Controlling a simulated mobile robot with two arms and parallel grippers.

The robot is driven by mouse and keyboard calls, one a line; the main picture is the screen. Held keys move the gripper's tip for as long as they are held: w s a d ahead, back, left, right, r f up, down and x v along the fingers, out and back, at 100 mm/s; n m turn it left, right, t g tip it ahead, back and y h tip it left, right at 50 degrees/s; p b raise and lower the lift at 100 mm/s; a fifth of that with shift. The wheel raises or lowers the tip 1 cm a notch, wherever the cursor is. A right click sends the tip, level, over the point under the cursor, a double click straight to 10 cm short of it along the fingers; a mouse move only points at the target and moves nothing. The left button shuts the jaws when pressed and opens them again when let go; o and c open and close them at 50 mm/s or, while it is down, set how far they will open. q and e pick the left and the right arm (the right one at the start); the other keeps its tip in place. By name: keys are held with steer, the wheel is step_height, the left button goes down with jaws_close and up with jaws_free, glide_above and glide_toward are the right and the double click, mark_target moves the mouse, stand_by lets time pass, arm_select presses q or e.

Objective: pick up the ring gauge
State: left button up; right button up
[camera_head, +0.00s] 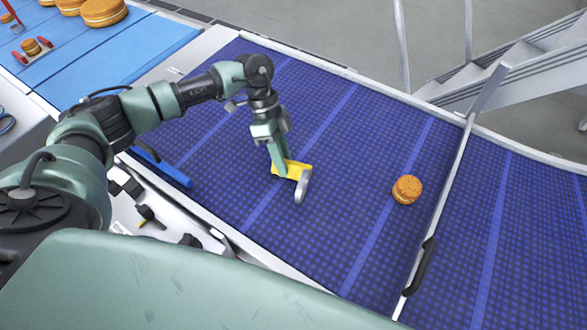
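A yellow piece with a grey curved end, which looks like the ring gauge (302,188), is at the middle of the dark blue belt (340,130). Its yellow part (296,168) is at my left gripper's fingertips, and the grey end points toward the front. My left gripper (279,168) comes down from above, with its green fingers overlapping the yellow part's left side. I cannot tell whether the fingers are closed on it, or whether it rests on the belt or is held just above. My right gripper is not in view.
A filled round (407,190) lies on the belt to the right. A metal rail with a black handle (420,266) crosses the belt beyond it. A blue bar (161,168) lies at the belt's left edge. Large rounds (103,12) sit on a lighter blue surface at upper left.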

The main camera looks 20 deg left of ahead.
arm_select(q)
jaws_close()
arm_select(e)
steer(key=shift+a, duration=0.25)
arm_select(q)
steer(key=shift+r, duration=0.1)
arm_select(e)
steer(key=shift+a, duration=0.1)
